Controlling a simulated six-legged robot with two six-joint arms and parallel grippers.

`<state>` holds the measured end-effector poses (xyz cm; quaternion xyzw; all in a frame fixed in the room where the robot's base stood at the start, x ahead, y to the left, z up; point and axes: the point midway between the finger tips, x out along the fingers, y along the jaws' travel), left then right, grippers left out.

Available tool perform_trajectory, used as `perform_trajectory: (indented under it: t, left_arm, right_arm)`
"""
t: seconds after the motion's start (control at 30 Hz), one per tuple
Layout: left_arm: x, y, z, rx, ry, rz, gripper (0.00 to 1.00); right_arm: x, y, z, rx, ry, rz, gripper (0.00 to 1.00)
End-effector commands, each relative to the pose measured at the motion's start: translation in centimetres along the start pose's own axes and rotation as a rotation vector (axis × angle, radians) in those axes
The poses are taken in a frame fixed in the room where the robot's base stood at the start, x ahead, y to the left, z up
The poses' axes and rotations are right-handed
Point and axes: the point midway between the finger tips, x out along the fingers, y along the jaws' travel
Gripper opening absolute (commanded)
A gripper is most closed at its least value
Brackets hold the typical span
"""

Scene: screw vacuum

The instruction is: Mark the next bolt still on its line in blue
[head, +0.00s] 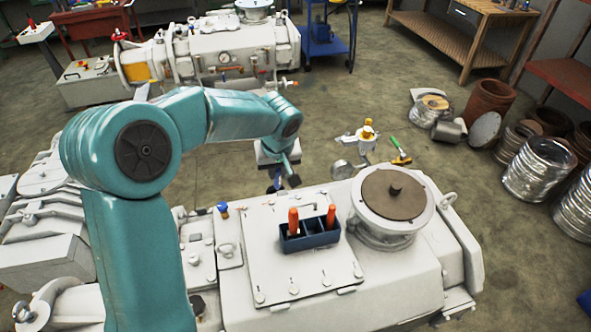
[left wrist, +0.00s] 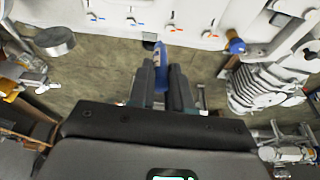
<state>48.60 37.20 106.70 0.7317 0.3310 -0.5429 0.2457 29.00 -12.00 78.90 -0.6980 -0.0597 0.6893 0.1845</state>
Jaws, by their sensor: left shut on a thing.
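My left gripper (head: 278,182) hangs beyond the far edge of the white machine housing (head: 385,285) in the head view. In the left wrist view its fingers (left wrist: 161,82) are shut on a blue marker (left wrist: 160,54), whose tip points toward the white housing face. Several bolts run in a row along that face, with small coloured marks; one mark (left wrist: 131,20) looks blue and another (left wrist: 171,28) looks red. The marks are too small to read line against line. The marker tip appears just short of the row, contact unclear. My right gripper is not shown.
A dark blue holder (head: 311,242) with two orange-handled tools stands on the housing's cover plate. A round brown-topped flange (head: 392,195) rises to its right. A ribbed motor-like part (left wrist: 262,88) lies right of my gripper in the wrist view.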

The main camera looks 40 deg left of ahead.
Motion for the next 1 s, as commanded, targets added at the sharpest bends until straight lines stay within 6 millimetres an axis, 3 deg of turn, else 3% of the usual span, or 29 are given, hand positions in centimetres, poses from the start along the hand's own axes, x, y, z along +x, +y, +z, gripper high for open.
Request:
perform_trajectory:
  t: [0.2, 0.67, 1.0]
  left_arm:
    - [-0.1, -1.9, -0.9, -0.047, 0.005, -0.014, 0.0]
    - [-0.1, -2.1, -0.9, -0.047, 0.005, -0.014, 0.0]
    - [2.8, -2.1, 0.0, -0.045, 0.003, -0.014, 0.0]
  right_arm:
    - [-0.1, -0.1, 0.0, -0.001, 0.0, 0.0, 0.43]
    - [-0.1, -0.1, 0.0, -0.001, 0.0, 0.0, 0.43]
    - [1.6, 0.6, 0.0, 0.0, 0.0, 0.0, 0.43]
